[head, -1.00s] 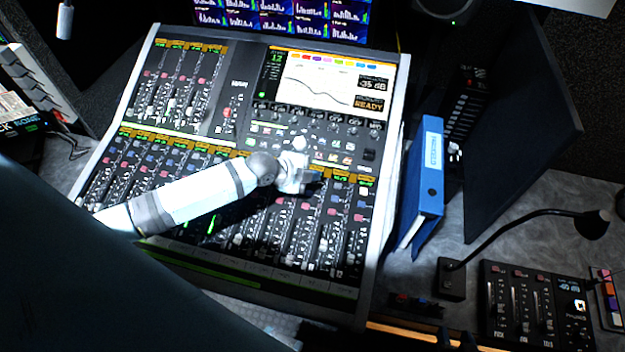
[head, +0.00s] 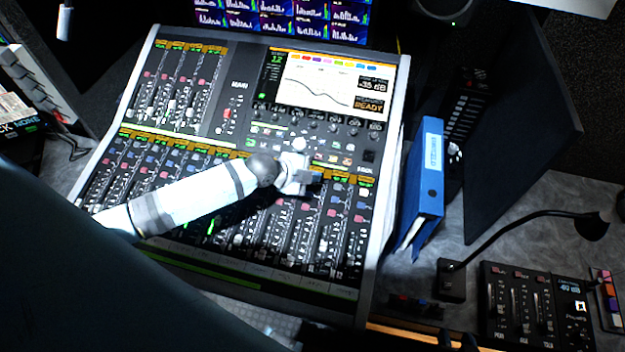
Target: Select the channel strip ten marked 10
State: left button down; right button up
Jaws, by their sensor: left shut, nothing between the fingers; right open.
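The mixing console (head: 386,120) fills the middle of the head view, with rows of faders, small coloured buttons and yellow-lit labels. Its screen (head: 318,80) shows a curve, and a green number beside it looks like 12. My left gripper (head: 314,182) is shut and empty. It is over the top of the lower right strips (head: 335,215), close to their label row; I cannot tell if it touches. The strip numbers are too small to read, and my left arm covers part of the strips, so I cannot pick out strip 10.
A blue binder (head: 428,185) stands just right of the console. A gooseneck microphone (head: 520,222) and a small mixer (head: 530,308) are on the desk at the right. A monitor with level meters (head: 285,18) is behind the console. A dark panel (head: 520,130) rises at the right.

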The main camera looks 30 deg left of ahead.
dwell(0.7)
pick_arm(q)
jog(key=shift+f, duration=0.15)
jog(key=shift+f, duration=0.25)
jog(key=shift+f, duration=0.1)
jog(key=shift+w+f+b, duration=0.1)
jog(key=shift+f+b, duration=0.25)
jog(key=shift+b, duration=0.15)
jog(key=shift+r, duration=0.1)
dwell(0.5)
jog(key=shift+r+p, duration=0.75)
jog(key=shift+p, duration=0.1)
